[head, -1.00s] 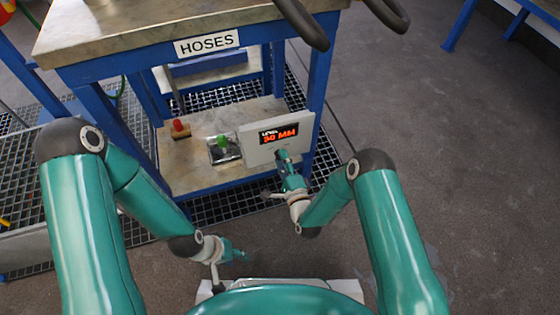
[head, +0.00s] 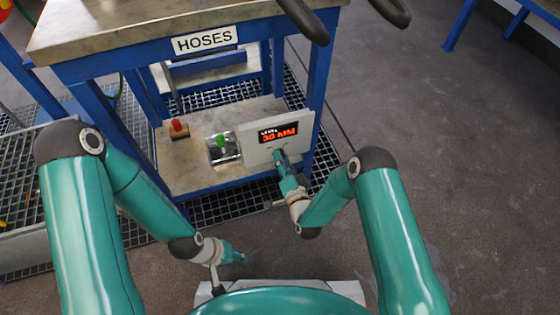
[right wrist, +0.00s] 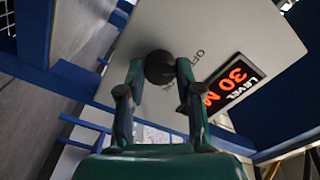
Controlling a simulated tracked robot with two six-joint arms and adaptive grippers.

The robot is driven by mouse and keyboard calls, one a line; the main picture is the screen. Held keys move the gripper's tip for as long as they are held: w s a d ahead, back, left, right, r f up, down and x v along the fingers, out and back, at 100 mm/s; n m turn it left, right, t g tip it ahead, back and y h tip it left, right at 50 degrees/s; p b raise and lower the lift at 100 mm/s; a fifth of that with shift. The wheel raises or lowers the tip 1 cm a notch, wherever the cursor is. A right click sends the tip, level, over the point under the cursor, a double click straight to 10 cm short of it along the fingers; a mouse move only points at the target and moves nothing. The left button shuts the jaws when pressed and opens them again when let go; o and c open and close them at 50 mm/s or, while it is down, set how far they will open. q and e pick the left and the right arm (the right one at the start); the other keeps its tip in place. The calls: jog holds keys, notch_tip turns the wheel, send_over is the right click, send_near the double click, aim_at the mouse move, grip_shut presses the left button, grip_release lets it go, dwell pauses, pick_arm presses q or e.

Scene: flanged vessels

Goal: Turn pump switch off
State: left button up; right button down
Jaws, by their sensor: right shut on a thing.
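The pump's control panel (head: 255,148) is a light grey box on the lower shelf, with a lit red level display (head: 278,134) reading 30 MM. In the right wrist view, a round black switch knob (right wrist: 160,62) stands on the panel face beside partly hidden lettering. My right gripper (head: 278,155) is at the panel's front, and its two fingers are shut on the knob from both sides. In the head view the knob is hidden by the gripper. My left gripper (head: 238,258) hangs low over the floor, away from the panel; its jaws are too small to judge.
A green button (head: 221,141) on a small box sits left of the panel, and a red-topped item (head: 177,126) stands further left. The blue-framed table with the HOSES sign (head: 205,39) rises above. Open floor (head: 460,170) lies to the right.

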jog(key=shift+s+d+f+n, duration=0.15)
jog(key=shift+f+n, duration=0.15)
jog(key=shift+n, duration=0.3)
jog(key=c, duration=0.8)
grip_release()
jog(key=shift+o, duration=0.2)
jog(key=shift+r, duration=0.15)
jog(key=v, duration=1.2)
